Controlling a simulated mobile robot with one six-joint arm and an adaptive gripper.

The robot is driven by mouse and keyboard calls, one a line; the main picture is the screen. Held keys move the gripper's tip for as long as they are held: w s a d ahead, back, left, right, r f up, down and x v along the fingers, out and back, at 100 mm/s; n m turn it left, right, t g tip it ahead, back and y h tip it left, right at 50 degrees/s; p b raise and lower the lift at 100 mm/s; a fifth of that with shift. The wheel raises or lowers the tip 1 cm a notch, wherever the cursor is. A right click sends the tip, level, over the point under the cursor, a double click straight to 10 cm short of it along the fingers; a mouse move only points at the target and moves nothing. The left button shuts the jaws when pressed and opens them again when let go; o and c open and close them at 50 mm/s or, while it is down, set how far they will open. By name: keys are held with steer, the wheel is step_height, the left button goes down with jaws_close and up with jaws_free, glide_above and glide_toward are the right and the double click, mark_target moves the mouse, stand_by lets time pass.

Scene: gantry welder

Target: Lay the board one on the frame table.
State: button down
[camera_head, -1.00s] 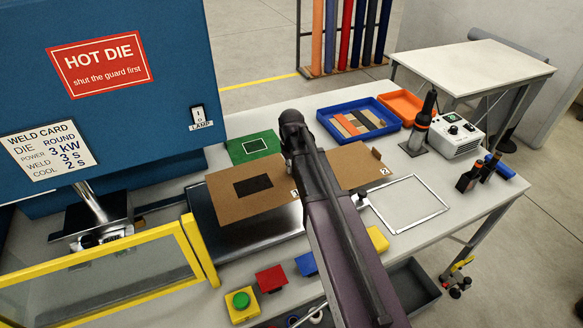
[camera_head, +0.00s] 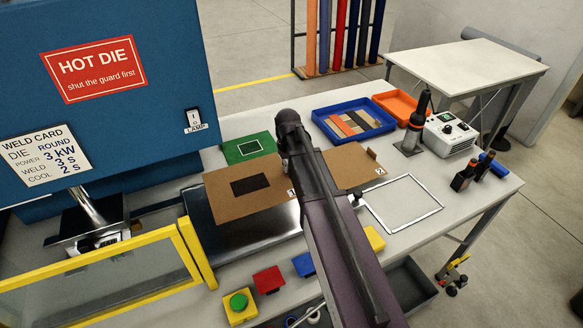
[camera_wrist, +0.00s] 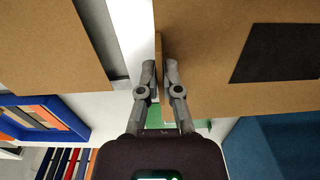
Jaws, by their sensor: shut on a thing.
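Board one (camera_head: 225,205), flat and brown with a black patch and a "1" label, is in the middle of the head view. In the wrist view my gripper (camera_wrist: 158,78) is shut on an upright brown tab at the edge of board one (camera_wrist: 210,85). In the head view my arm hides the fingertips. Board one covers part of a dark slab with a shiny metal top (camera_head: 262,232), beside the yellow guard. I cannot tell whether it touches the slab. I cannot tell for sure which surface is the frame table.
Board two (camera_head: 350,160), labelled "2", lies right of my arm, beside a thin silver frame outline (camera_head: 427,190). A green mat (camera_head: 235,153) and blue tray (camera_head: 325,130) are behind. The blue press (camera_head: 150,140) stands left, its yellow guard (camera_head: 180,240) in front.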

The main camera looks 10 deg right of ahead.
steer(key=w+d+f+m+b, duration=0.1)
steer(key=d+m, duration=0.1)
steer(key=d, duration=0.2)
steer(key=w+d+f+m+b, duration=0.2)
steer(key=d+m, duration=0.1)
steer(key=d, duration=0.1)
steer(key=w+d+f+m+b, duration=0.2)
steer(key=d, duration=0.2)
steer(key=shift+w+f, duration=0.1)
steer(key=shift+f, duration=0.05)
steer(key=shift+a, duration=0.1)
